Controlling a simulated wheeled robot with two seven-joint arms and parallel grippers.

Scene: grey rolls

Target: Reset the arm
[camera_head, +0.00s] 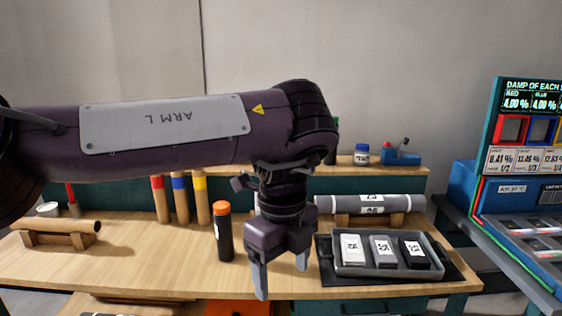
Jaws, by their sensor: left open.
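My left arm (165,125), dark purple with a grey plate marked "ARM L", reaches in from the left and spans the middle of the camera_head view. Its gripper (282,278) points down over the front of the wooden table (150,262). The two grey fingers are apart with nothing between them. The gripper is right of a black bottle with an orange cap (224,235) and left of a grey tray (340,268). My right gripper does not show.
The tray sits on a black mat (452,272) and holds three labelled blocks. Grey rolls (372,203) lie on a wooden rest behind it. A brown roll (60,226) lies on a stand at left. Red, blue and yellow-topped tubes stand behind. A display machine (500,160) stands at right.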

